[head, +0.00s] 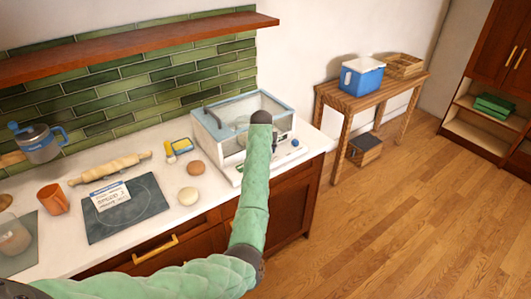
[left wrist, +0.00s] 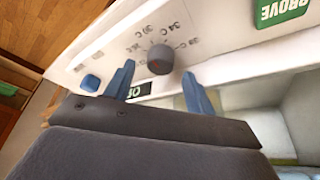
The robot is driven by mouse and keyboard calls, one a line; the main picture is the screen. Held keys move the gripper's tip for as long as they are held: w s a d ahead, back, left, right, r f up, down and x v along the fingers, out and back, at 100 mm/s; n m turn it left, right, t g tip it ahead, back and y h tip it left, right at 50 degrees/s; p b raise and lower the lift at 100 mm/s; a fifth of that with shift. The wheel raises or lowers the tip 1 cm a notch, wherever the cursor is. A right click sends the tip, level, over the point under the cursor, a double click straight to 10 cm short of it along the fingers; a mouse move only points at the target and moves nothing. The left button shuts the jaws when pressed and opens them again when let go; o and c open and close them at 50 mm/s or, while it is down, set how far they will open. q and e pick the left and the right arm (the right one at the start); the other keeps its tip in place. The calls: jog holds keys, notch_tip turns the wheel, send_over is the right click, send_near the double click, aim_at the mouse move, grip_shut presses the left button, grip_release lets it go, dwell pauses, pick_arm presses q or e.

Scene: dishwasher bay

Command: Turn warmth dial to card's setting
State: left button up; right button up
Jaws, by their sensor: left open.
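The warmth dial (left wrist: 160,60) is a dark round knob on the white front panel of a clear-lidded box (head: 212,124), with printed numbers around it. My left gripper (left wrist: 159,69) is open, with one blue finger on each side of the dial. I cannot tell whether the fingers touch it, and the dial's pointer is not clear. In the head view my green arm covers part of the panel and the dial is not clearly seen. A white card (head: 111,196) lies on the dark slab; its print is too small to read. My right gripper is not in view.
A blue button (left wrist: 91,83) and a green label (left wrist: 283,10) are on the panel. A blue cooler (head: 362,79) stands on a side table.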

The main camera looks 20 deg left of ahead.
pick_arm(q)
jog(key=b+v, duration=0.2)
jog(key=v, duration=0.3)
jog(key=shift+s+r, duration=0.1)
jog(key=shift+r, duration=0.15)
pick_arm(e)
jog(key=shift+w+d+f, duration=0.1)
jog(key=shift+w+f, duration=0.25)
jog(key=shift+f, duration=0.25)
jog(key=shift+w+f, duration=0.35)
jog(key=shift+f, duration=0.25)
